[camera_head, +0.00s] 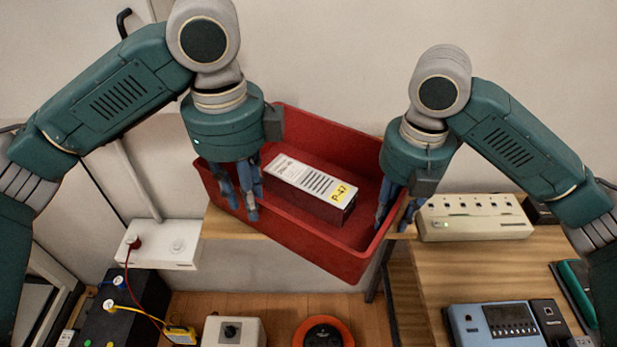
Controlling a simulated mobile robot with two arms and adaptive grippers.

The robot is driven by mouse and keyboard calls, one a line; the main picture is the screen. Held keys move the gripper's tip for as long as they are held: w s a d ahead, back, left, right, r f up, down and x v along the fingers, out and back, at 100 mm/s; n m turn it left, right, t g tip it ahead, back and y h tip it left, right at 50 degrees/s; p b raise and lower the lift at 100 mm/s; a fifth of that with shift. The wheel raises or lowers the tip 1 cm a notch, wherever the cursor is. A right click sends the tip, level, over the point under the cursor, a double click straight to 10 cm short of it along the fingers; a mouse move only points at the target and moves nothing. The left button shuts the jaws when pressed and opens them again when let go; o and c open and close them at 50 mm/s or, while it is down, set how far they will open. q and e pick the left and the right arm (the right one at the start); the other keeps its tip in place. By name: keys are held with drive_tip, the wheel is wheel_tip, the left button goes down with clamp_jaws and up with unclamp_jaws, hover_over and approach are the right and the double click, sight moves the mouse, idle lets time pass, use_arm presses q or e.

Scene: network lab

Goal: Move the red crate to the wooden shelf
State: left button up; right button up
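The red crate (300,236) is in the middle of the head view, set at an angle. It holds a pale box (305,190) with a vent grille and a yellow "P-47" label. My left gripper (240,203) is at the crate's left end, its fingers down at the wall. My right gripper (394,218) is at the right end, one finger inside the wall and one outside. Both appear shut on the crate walls; the exact contact is partly hidden. A wooden shelf board (225,224) shows behind and below the crate; I cannot tell whether the crate touches it.
A wooden bench (450,275) at right carries a beige device (473,217) close to my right gripper and a blue instrument (496,325). A white box (160,243) with a red plug is at left. Several devices stand low in front, including an orange-red round one (322,333).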

drive_tip(key=shift+r, duration=0.2)
use_arm(q)
wheel_tip(320, 180, up, 9)
drive_tip(key=shift+s, duration=0.2)
use_arm(e)
drive_tip(key=r, duration=1.1)
drive_tip(key=shift+s+d+r, duration=0.15)
drive_tip(key=shift+d+r, duration=0.05)
drive_tip(key=shift+r, duration=0.1)
use_arm(q)
drive_tip(key=shift+a+r, duration=0.1)
